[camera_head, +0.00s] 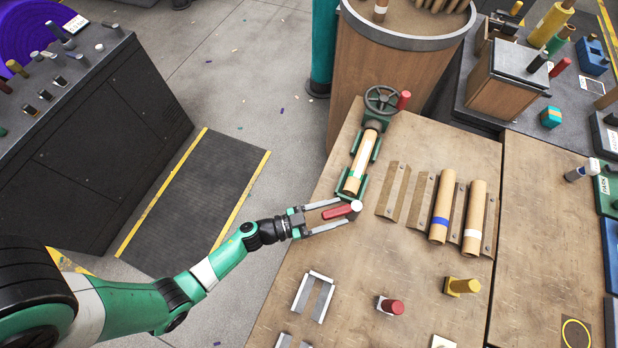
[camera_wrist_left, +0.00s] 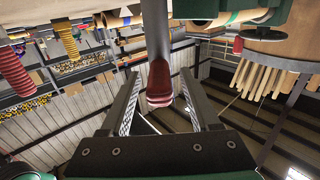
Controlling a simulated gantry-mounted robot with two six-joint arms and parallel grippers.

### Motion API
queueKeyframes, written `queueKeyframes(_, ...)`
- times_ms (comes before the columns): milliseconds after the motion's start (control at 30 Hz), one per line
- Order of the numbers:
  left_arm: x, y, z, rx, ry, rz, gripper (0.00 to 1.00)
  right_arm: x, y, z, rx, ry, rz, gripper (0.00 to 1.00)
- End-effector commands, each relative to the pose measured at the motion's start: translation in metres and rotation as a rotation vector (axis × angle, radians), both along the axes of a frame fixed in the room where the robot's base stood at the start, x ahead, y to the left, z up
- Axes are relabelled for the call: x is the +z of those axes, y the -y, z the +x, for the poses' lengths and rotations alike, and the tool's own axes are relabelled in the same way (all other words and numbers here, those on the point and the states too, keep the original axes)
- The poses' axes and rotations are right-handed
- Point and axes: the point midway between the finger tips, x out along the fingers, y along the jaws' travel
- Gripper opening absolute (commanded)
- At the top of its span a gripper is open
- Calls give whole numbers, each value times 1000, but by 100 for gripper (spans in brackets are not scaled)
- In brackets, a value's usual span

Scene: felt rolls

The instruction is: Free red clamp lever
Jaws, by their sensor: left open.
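The red clamp lever (camera_head: 335,212) has a red grip and a grey end, beside the near end of a green fixture (camera_head: 349,197). My left gripper (camera_head: 344,213) is open, with its two fingers on either side of the red grip. In the left wrist view, the red grip (camera_wrist_left: 159,85) hangs on a grey shaft (camera_wrist_left: 156,30) between the spread fingers (camera_wrist_left: 160,78), with gaps visible on both sides. A cardboard roll (camera_head: 362,158) lies in the green fixture. My right gripper is not in view.
A handwheel (camera_head: 381,99) and another red handle (camera_head: 404,100) are at the fixture's far end. Two more rolls (camera_head: 442,205) lie in racks to the right. Bare wooden table (camera_head: 400,260) lies between.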

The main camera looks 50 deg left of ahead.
Motion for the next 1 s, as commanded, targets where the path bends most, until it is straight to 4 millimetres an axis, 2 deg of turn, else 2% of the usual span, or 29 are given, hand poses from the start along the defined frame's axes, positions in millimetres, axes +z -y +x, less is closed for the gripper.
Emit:
queueKeyframes(167,1,-7,-15,4,-3,0,62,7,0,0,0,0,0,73)
queueKeyframes(500,2,-34,-84,10,-3,-2,62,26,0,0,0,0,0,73)
queueKeyframes(733,0,-42,-105,4,0,-1,62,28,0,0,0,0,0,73)
queueKeyframes(1000,0,-42,-109,-1,0,-1,62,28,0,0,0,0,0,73)
